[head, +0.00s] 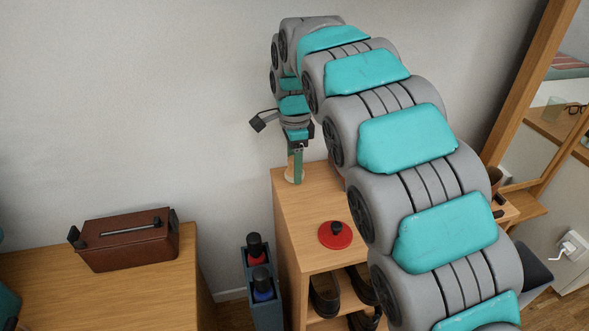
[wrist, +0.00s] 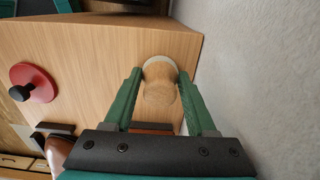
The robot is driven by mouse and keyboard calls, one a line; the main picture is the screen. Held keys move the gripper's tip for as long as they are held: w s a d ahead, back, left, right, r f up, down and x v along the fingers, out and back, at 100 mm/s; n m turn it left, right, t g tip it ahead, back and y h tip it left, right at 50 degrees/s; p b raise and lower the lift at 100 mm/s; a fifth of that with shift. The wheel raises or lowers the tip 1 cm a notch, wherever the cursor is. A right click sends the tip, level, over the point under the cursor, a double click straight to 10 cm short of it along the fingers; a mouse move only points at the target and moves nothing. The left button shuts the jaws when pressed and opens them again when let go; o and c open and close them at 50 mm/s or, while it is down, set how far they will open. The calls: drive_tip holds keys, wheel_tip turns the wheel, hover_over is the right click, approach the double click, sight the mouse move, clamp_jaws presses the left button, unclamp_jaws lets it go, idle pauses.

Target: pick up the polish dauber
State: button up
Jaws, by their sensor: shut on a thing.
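The polish dauber shows in the wrist view as a pale wooden handle (wrist: 160,98) with a whitish rim around its far end. My gripper (wrist: 160,76) has its two green fingers on either side of it, shut on it. In the head view my gripper (head: 296,168) points down at the back left corner of the wooden cabinet top (head: 305,207). Part of the dauber (head: 290,167) shows beside the green finger, upright, with its pale lower end at the cabinet top. I cannot tell whether it touches the wood.
A red disc with a black knob (head: 335,236) lies on the cabinet top in front of my gripper. Dark shoes (head: 325,298) sit on the shelf below. A blue-grey holder (head: 262,300) with black-capped bottles stands left. A brown box (head: 128,240) sits on another surface. The wall is close behind.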

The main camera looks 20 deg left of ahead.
drive_tip(key=c, duration=0.5)
drive_tip(key=shift+o, duration=0.2)
drive_tip(key=shift+r, duration=0.1)
drive_tip(key=shift+r, duration=1.6)
drive_tip(key=s+d+r+b, duration=0.1)
drive_tip(key=s+d+b, duration=0.1)
drive_tip(key=s, duration=1.3)
drive_tip(key=shift+s+d+r, duration=0.15)
drive_tip(key=shift+s+r, duration=0.15)
drive_tip(key=shift+s, duration=0.1)
drive_tip(key=o, duration=0.8)
drive_tip(key=shift+c, duration=0.2)
drive_tip(key=c, duration=0.6)
